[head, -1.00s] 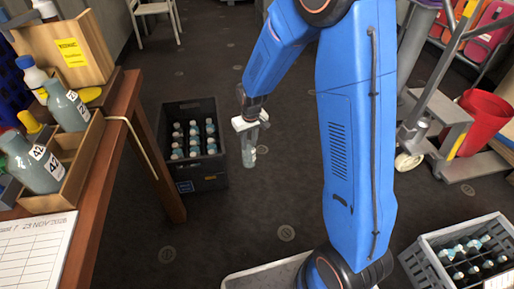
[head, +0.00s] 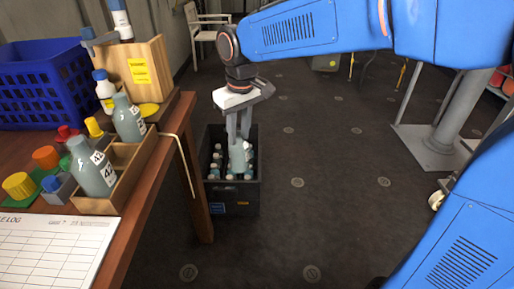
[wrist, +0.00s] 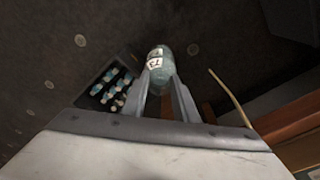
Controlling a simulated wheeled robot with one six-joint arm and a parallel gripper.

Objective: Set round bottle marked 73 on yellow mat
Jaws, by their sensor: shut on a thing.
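My gripper (head: 239,138) is shut on a grey-green round bottle (head: 237,158), which hangs upright in front of the dark crate in the head view. In the wrist view the bottle (wrist: 159,66) sits between the fingers, and its white label seems to read 73. A yellow round mat (head: 149,109) lies on the wooden table at left, behind the bottle tray and beside the wooden block; it is partly hidden. My gripper is to the right of the table, apart from it.
A wooden tray (head: 92,206) on the table holds two grey bottles marked 42 (head: 94,168) and another (head: 127,118). A wooden block (head: 150,68), a blue basket (head: 45,80) and coloured-cap items stand near. A dark crate (head: 233,197) of bottles stands on the floor.

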